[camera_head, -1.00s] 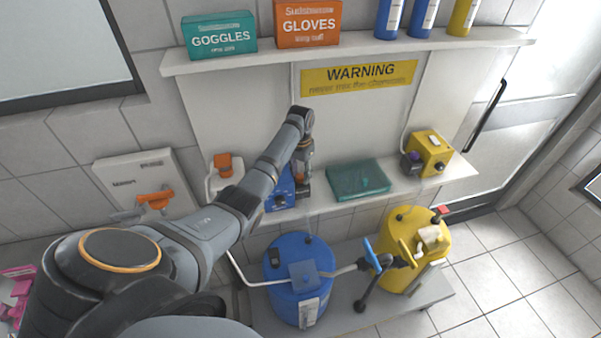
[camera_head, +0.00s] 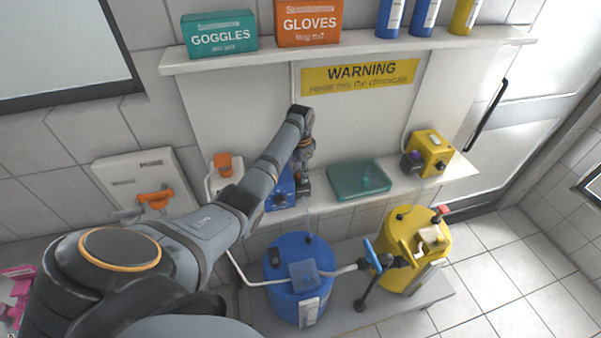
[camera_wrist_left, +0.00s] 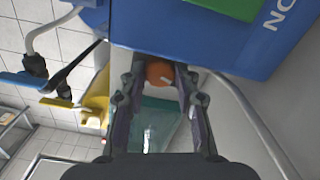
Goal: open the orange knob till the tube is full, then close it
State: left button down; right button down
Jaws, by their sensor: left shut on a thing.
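The orange knob (camera_wrist_left: 160,72) shows in the left wrist view, under the edge of a blue box and between my fingers. My left gripper (camera_head: 303,188) is shut on this knob. In the head view the gripper is beside the blue box (camera_head: 283,190) on the lower shelf, and it hides the knob there. The blue box also fills the top of the left wrist view (camera_wrist_left: 240,52). I cannot make out the tube or its level clearly. My right gripper is in neither view.
A teal tray (camera_head: 358,179) and a yellow box (camera_head: 430,153) stand on the shelf to the right. A white jug with an orange cap (camera_head: 222,161) is to the left. Below are a blue drum (camera_head: 290,252) and a yellow drum (camera_head: 436,240) with hoses and levers.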

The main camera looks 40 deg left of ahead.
pick_arm(q)
jog(key=m, duration=0.5)
jog(key=shift+m, duration=0.3)
jog(key=m, duration=0.5)
jog(key=shift+m, duration=0.3)
